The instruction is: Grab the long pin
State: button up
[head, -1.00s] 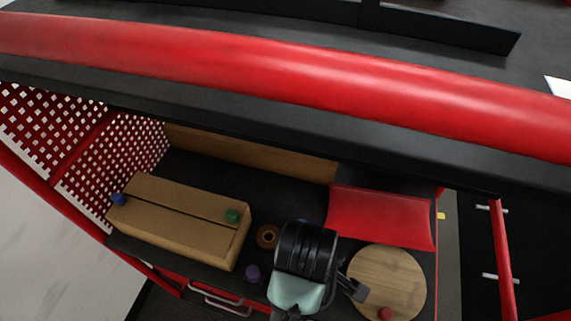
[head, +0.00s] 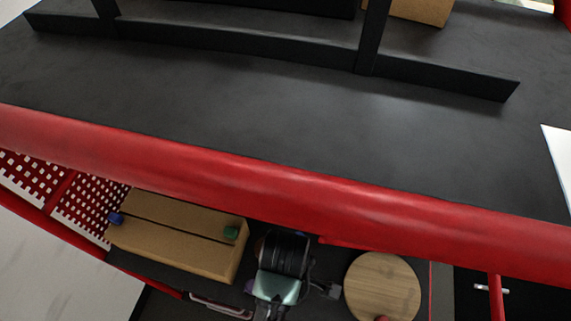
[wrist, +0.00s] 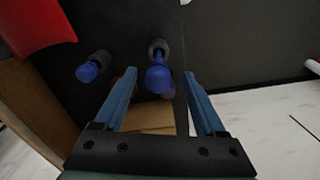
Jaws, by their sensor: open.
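In the wrist view my gripper (wrist: 159,75) is open, with one blue finger on each side. A pin with a rounded blue head and a dark collar (wrist: 158,75) shows between the fingertips, and the jaws are not closed on it. A second, similar blue-headed pin (wrist: 92,67) is left of the left finger. I cannot tell from their lengths which is the long pin. In the head view my arm stands over the work surface and the fingertips are hidden.
A round wooden board (head: 382,285) is right of my arm. A thick red rail (head: 250,180) crosses above the work area.

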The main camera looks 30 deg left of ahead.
notch_tip(320, 180, down, 5)
jog(key=shift+f+p, duration=0.2)
jog(key=shift+p, duration=0.7)
grip_shut()
